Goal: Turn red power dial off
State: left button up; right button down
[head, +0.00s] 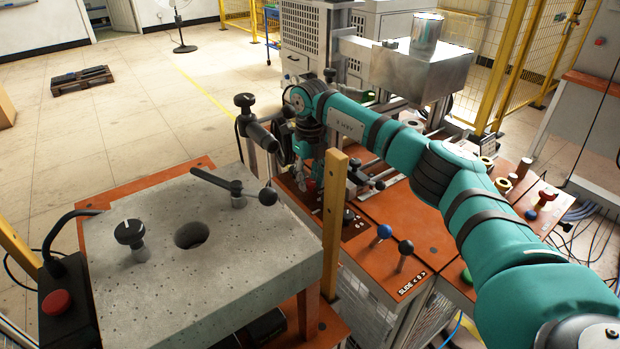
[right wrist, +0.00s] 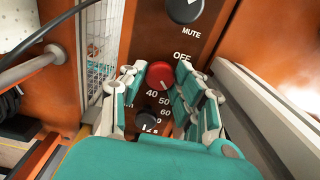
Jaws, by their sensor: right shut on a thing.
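In the head view my right gripper (head: 311,180) reaches down to the orange panel, and the dial is mostly hidden there. My left gripper is not in view.
A black MUTE knob (right wrist: 185,9) is above the dial, and a smaller black knob (right wrist: 151,117) is below it. A yellow post (head: 334,215) stands close beside the gripper. Blue (head: 384,232) and black (head: 405,247) ball levers rise from the panel nearby.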

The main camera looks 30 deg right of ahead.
dwell(0.3)
jog(key=n, duration=0.3)
jog(key=shift+r+n, duration=0.1)
jog(key=shift+n, duration=0.3)
jog(key=n, duration=0.5)
jog(key=shift+n, duration=0.3)
jog(key=n, duration=0.4)
jog(key=shift+w, duration=0.1)
jog(key=shift+n, duration=2.1)
jog(key=c, duration=1.2)
grip_release()
jog(key=shift+c, duration=0.2)
